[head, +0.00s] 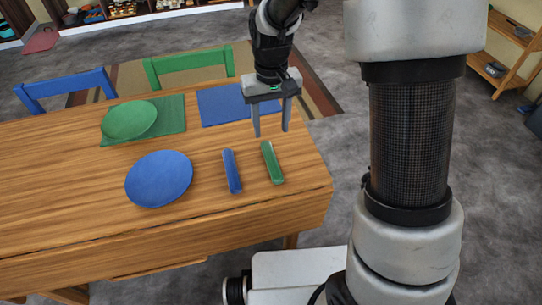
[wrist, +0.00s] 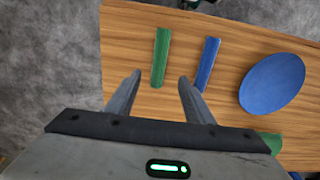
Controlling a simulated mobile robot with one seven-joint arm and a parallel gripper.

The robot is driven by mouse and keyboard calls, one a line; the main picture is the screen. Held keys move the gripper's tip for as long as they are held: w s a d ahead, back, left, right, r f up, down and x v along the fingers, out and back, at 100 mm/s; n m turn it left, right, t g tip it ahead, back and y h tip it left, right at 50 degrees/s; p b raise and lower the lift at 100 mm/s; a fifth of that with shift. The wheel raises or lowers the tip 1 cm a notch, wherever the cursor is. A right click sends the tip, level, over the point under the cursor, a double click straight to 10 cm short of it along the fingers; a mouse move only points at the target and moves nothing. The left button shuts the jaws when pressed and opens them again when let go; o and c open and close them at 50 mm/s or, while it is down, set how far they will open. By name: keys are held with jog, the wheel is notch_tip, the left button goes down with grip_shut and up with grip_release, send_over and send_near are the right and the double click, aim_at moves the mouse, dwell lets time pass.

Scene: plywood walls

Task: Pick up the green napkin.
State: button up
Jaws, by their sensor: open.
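The green napkin (head: 272,162) is a narrow rolled strip lying on the wooden table near its right end. In the wrist view the green napkin (wrist: 160,57) lies beyond the fingertips, roughly in line with the gap between them. A similar blue napkin (head: 231,171) lies just left of it in the head view; it also shows in the wrist view (wrist: 207,64). My gripper (head: 271,133) is open and empty, pointing down above the table, a little behind the green napkin in the head view. Its two fingers (wrist: 153,88) are apart, with nothing between them.
The wooden table (head: 60,200) also bears a blue plate (head: 158,179), a green plate (head: 128,120) on a green placemat (head: 172,113), and a blue placemat (head: 222,105). Blue (head: 65,87) and green (head: 188,62) chairs stand behind it. The table's right end is clear.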

aim_at(271, 158)
notch_tip(271, 158, down, 13)
jog(key=shift+r+b, duration=0.15)
jog(key=shift+b, duration=1.1)
jog(key=shift+c, duration=0.2)
jog(key=c, duration=1.1)
